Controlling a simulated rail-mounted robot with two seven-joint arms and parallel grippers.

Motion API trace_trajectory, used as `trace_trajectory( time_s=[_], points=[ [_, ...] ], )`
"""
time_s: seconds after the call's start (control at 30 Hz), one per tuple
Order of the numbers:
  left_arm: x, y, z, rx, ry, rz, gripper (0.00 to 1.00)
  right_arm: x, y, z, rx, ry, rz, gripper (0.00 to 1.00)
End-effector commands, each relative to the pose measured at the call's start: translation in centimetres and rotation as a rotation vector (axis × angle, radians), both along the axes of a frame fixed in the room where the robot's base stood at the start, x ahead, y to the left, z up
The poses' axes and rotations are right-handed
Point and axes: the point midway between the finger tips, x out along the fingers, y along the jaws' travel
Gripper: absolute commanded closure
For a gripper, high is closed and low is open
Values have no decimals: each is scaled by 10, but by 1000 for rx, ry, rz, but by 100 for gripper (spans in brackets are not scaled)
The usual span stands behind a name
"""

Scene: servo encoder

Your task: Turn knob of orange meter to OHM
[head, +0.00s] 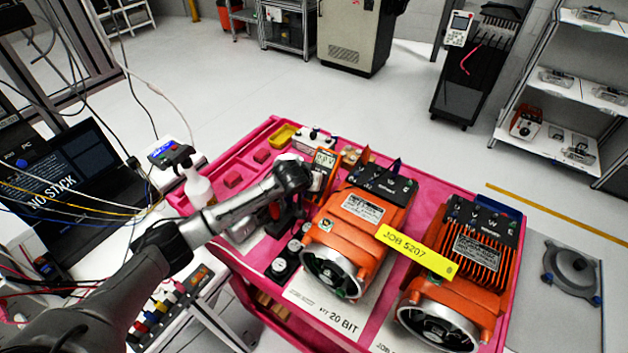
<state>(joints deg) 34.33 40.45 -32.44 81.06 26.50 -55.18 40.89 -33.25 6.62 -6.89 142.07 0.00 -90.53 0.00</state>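The orange meter (324,163) stands near the back of the pink cart, beside the left orange motor. Its lit display faces me. Its lower part, with the knob, is largely hidden by my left arm and wrist, so I cannot read the knob's setting. My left arm comes in from the left, and its gripper (286,215) is in front of the meter, close to it in the picture. The fingers are dark and small, and I cannot tell whether they are open or touch anything. My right gripper is not in view.
Two orange motors (362,208) (478,246) fill the cart's middle and right, with a yellow JOB 5207 tag (417,252) across them. A white spray bottle (197,186), red blocks (232,180) and a yellow tray (284,135) are at the cart's left and back. A laptop (75,180) stands left.

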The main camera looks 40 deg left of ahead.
Motion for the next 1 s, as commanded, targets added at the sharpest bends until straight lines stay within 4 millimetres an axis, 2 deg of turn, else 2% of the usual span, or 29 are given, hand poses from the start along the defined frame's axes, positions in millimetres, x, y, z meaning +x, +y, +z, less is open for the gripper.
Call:
trace_trajectory(
  time_s=[0.33,0.83,1.0],
  points=[
    [2,0,-1,0,0,0,41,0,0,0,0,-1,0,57],
    [1,0,-1,0,0,0,88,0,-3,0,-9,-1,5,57],
    [1,0,2,21,5,-23,90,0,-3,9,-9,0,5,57]
  ],
)
